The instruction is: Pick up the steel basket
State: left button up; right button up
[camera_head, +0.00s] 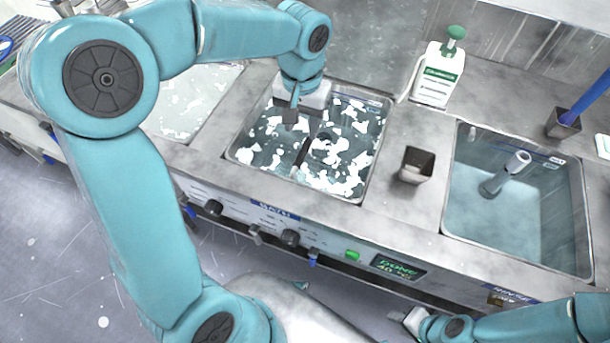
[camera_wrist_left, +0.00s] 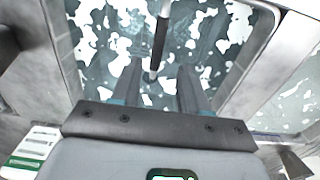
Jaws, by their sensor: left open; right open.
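The steel basket sits in the foamy tank (camera_head: 238,150) and is mostly hidden by white foam and liquid. A dark bar (camera_head: 303,152) crosses the tank and looks like its handle. My left gripper (camera_head: 291,117) is over the tank, pointing down, open. In the left wrist view the bar (camera_wrist_left: 162,32) runs between the two open fingers (camera_wrist_left: 156,75); I cannot tell if they touch it. My right gripper (camera_head: 413,320) is at the bottom, open and empty, away from the tank.
A clear-water tank (camera_head: 520,225) with a grey pipe lies to the right. A small dark cup (camera_head: 416,165) and a white bottle with green cap (camera_head: 438,75) stand between the tanks. Another foamy surface (camera_head: 190,110) is at left. Knobs and a green display (camera_head: 398,267) line the front.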

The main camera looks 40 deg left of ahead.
aim_at(303, 150)
pick_arm(q)
notch_tip(303, 150, down, 3)
jog(key=shift+s+d+f, duration=0.1)
jog(key=shift+s+f, duration=0.05)
notch_tip(303, 150, down, 6)
jog(key=shift+f, duration=0.15)
jog(key=shift+d, duration=0.1)
grip_shut()
dwell(1.3)
